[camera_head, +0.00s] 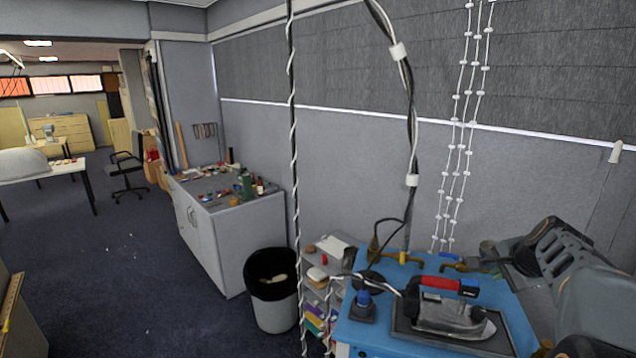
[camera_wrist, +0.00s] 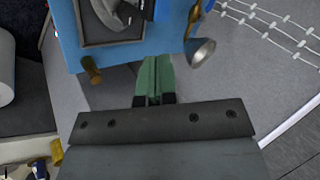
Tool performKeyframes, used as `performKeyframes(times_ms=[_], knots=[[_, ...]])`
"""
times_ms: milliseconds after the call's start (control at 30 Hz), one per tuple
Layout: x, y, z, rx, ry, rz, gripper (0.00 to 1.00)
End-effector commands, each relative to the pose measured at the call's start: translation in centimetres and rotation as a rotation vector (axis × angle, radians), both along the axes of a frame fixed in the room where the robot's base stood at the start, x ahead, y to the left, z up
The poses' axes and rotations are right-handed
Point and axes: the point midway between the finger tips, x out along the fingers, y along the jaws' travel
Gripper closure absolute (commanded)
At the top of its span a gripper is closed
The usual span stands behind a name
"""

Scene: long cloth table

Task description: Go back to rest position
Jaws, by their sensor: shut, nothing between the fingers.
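My gripper (camera_wrist: 156,64) shows in the wrist view as two green fingers pressed together, with nothing between them. It points toward the edge of a blue-topped table (camera_wrist: 66,35) and appears clear of it, over grey background. There the blue table (camera_head: 375,333) stands at the lower right. A clothes iron (camera_head: 447,312) with a red and black handle rests on a dark tray (camera_head: 412,343) on it. Part of the tray (camera_wrist: 153,10) also shows at the top of the wrist view.
A bulky grey and black form (camera_head: 590,290) fills the right edge of the head view. A black-lined bin (camera_head: 275,310) and a grey cabinet (camera_head: 240,235) with small items stand at mid-left. A twisted cord (camera_head: 292,150) hangs down the middle. The carpet at left is open.

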Motion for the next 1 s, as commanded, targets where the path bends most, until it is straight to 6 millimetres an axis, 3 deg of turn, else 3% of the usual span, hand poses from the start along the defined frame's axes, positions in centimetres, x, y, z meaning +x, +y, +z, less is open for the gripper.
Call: performKeyframes(times_ms=[267,467,600,700,867,1000], knots=[[-4.5,5.2,-5.8,-0.177,0.174,0.342,1.00],[-9.2,12.0,-10.8,-0.342,0.284,0.710,1.00],[-13.6,17.3,-15.1,-0.485,0.330,1.006,1.00],[-15.9,20.0,-17.2,-0.556,0.326,1.137,1.00],[-17.1,22.7,-17.9,-0.620,0.265,1.226,1.00],[-17.1,23.3,-17.7,-0.637,0.241,1.249,1.00]])
